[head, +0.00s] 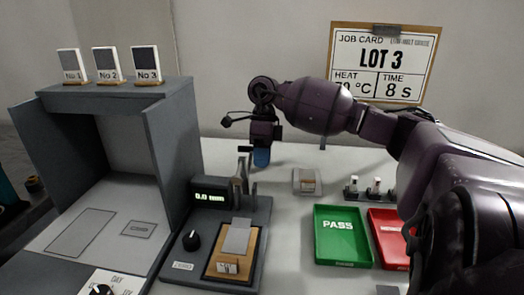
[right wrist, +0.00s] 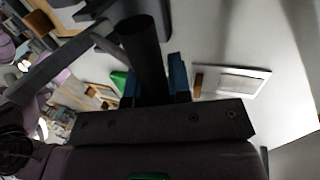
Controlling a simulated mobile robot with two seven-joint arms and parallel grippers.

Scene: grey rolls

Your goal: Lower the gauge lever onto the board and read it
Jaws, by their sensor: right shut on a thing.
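The gauge (head: 258,215) is a grey base with a small display (head: 210,196) reading 0.0 mm, a black knob and a ZERO label. A brown board (head: 251,250) with a pale grey square and a small white part lies on its front. My right gripper (head: 262,157) is above and behind the gauge, its blue fingertips pointing down. In the right wrist view its blue fingers are shut around a dark round bar, seemingly the handle of the gauge lever (right wrist: 143,50). The lever looks raised, clear of the board. My left gripper is not in view.
A grey booth (head: 172,130) with three numbered panels on top stands at the left. A green PASS tray (head: 342,258) and a red tray (head: 388,222) lie right of the gauge. A small clear block (head: 306,182) sits behind them. A LOT 3 job card (head: 383,62) hangs on the wall.

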